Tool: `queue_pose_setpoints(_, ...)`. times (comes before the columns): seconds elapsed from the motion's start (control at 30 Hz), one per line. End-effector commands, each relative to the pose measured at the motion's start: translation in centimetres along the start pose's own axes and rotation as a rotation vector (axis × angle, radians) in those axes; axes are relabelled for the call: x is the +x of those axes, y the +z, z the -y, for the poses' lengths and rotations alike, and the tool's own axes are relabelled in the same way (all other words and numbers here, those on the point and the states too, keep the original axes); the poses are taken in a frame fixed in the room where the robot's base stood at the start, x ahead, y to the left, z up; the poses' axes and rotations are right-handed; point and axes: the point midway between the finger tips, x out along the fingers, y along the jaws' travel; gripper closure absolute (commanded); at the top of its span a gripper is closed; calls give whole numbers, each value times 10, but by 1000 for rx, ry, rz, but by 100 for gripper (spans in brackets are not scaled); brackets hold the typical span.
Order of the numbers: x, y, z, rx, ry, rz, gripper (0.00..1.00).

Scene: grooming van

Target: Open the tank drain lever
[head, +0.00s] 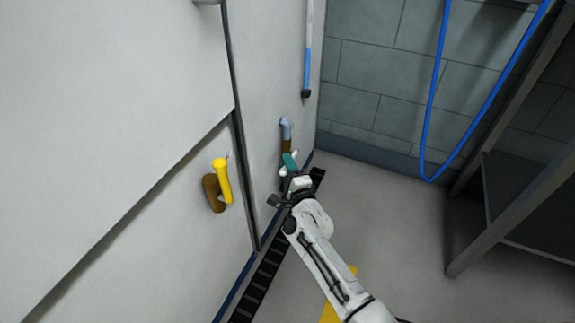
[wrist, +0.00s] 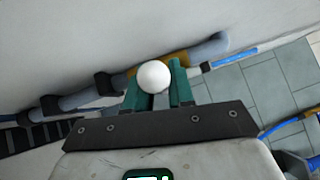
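A white ball knob (wrist: 153,76) shows in the wrist view in front of a grey pipe (wrist: 80,98) with a yellow-brown section; it looks like the drain lever's end. The lever's shaft is hidden. My gripper (wrist: 161,94) has its two teal fingers apart, with a gap between them. The knob overlaps the left finger and reaches toward the right one; contact cannot be told. In the head view my gripper (head: 290,162) is low at the wall, by the pipe's brown part (head: 286,146); small white parts show beside it.
A yellow handle (head: 223,182) on a brown base is on the panel to the left. A black slotted strip (head: 262,277) runs along the wall's foot. A blue hose (head: 431,110) hangs at the back. A dark-framed table (head: 500,220) stands right.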

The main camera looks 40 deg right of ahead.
Motion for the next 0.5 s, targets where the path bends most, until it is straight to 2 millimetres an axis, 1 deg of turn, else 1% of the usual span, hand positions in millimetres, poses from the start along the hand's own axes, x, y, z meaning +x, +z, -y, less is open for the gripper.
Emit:
queue_pose_setpoints(0.03, 0, 1, 0, 0, 1, 2, 91)
queue_pose_setpoints(0.13, 0, 1, 0, 0, 1, 2, 100)
queue_pose_setpoints(0.5, 0, 2, -1, 0, 2, 4, 100)
